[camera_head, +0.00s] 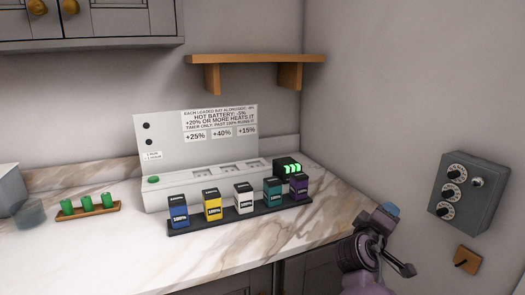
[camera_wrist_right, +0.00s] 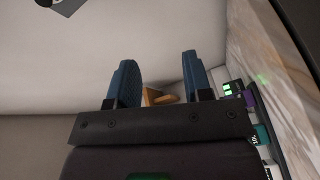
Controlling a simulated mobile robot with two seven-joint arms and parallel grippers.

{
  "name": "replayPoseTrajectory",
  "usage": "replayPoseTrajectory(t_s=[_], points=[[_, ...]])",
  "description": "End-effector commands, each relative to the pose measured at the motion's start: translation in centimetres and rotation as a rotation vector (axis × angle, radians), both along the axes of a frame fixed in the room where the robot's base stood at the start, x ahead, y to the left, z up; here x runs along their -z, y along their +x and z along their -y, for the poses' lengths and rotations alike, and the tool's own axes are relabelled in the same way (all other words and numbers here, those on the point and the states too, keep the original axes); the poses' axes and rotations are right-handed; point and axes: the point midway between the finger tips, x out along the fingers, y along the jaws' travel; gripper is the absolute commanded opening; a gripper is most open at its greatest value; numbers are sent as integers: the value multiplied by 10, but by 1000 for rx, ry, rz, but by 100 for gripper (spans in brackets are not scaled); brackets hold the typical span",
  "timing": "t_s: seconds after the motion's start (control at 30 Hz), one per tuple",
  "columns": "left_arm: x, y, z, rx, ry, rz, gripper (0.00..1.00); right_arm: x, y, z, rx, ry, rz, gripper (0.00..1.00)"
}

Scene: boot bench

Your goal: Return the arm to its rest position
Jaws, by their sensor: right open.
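My right gripper (camera_head: 388,215) is at the right of the head view, beside the counter's right end and left of the wall dial box. In the right wrist view its two blue fingers (camera_wrist_right: 160,78) stand apart with nothing held between them. My left gripper is not in view. No object is attached to or touching the right gripper that I can see.
The marble counter (camera_head: 110,255) holds a dark rack of coloured batteries (camera_head: 212,206), a grey charger (camera_head: 155,202), a wooden holder with green cylinders (camera_head: 87,208) and a glass (camera_head: 29,213). A dial box (camera_head: 468,190) is on the right wall; a wooden shelf (camera_head: 250,59) hangs above.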

Motion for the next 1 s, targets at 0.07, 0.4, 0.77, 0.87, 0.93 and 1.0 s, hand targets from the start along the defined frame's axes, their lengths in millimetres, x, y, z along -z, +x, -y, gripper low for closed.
replayPoseTrajectory(t_s=[0.07, 0.4, 0.77, 0.87, 0.93, 1.0], points=[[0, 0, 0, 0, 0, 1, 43, 9, 4, -11, -112, 106, 74, 46], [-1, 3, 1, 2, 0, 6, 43, 96, -37, -46, -475, 632, 240, 46], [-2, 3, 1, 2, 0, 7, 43, 207, -153, -52, -528, 1088, 205, 46], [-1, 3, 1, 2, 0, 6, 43, 236, -192, -49, -494, 1157, 158, 46], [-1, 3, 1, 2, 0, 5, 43, 256, -222, -46, -459, 1187, 113, 46], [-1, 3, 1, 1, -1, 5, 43, 274, -250, -42, -422, 1202, 65, 46]])
